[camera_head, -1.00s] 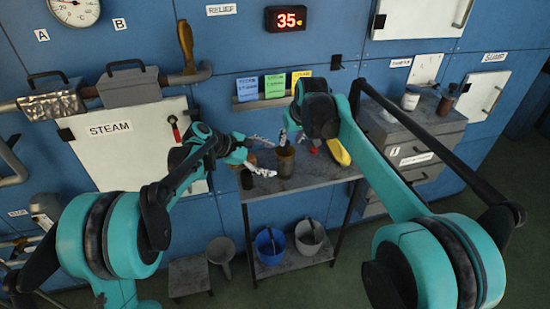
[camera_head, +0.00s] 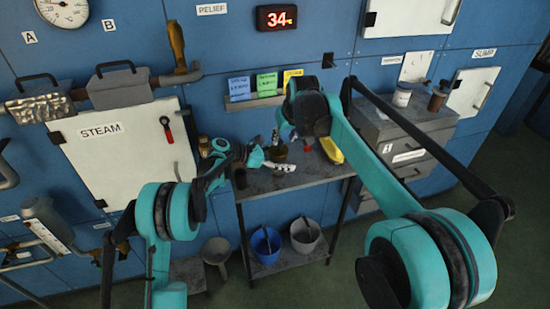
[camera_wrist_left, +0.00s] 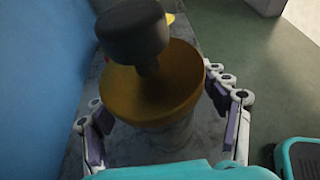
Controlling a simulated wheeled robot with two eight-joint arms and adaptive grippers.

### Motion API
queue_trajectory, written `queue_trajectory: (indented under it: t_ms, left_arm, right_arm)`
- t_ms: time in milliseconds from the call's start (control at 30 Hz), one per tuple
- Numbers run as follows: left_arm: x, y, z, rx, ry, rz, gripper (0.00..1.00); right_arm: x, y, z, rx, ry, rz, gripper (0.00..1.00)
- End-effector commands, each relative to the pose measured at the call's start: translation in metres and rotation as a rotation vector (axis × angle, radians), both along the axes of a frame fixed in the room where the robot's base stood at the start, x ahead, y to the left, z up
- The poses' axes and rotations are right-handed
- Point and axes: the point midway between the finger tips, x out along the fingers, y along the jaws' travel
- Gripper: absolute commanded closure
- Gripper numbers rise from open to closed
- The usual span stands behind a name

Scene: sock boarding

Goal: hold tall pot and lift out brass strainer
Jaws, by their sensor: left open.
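The tall pot (camera_head: 279,153) stands on the grey table, small and partly covered by my grippers in the head view. My left gripper (camera_head: 270,162) is beside it, low at its left. In the left wrist view, the open fingers of my left gripper (camera_wrist_left: 165,115) lie either side of a brass-brown round body (camera_wrist_left: 185,80) with a wide top. A dark knob on a narrow neck (camera_wrist_left: 135,40) rises over that top; I cannot tell whether it belongs to the strainer. My right gripper (camera_head: 284,134) points down above the pot; its fingertips are too small to judge.
A yellow object (camera_head: 332,150) and a small red one (camera_head: 307,141) lie right of the pot. Blue (camera_head: 266,243) and grey (camera_head: 305,235) buckets are on the lower shelf. The blue wall is close behind.

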Motion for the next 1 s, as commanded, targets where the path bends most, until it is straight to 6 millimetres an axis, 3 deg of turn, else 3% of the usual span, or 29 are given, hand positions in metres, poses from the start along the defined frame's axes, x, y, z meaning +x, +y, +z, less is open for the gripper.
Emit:
queue_trajectory:
  t_ms: [433,600,700,933,967,1000]
  left_arm:
    - [0.0038,-0.0112,-0.0048,0.000,0.000,0.001,0.26]
    - [0.0038,-0.0111,-0.0048,0.000,-0.001,0.001,0.71]
    - [0.0038,-0.0111,-0.0048,0.000,-0.001,0.001,0.92]
    - [0.0038,-0.0111,-0.0047,0.001,-0.001,0.001,0.94]
    - [0.0038,-0.0111,-0.0047,0.001,-0.001,0.001,0.94]
    - [0.0038,-0.0111,-0.0047,0.001,-0.001,0.001,0.94]
  right_arm:
    - [0.0000,0.0001,0.0000,0.000,0.000,0.000,0.66]
    - [0.0000,0.0001,0.0000,0.000,0.000,0.000,0.66]
    - [0.0000,0.0000,0.0000,0.000,0.000,0.000,0.66]
    - [0.0000,0.0001,0.0000,0.000,0.000,0.000,0.66]
    - [0.0000,0.0001,0.0000,0.000,0.000,0.000,0.63]
    - [0.0000,0.0001,0.0000,-0.001,0.000,0.002,0.52]
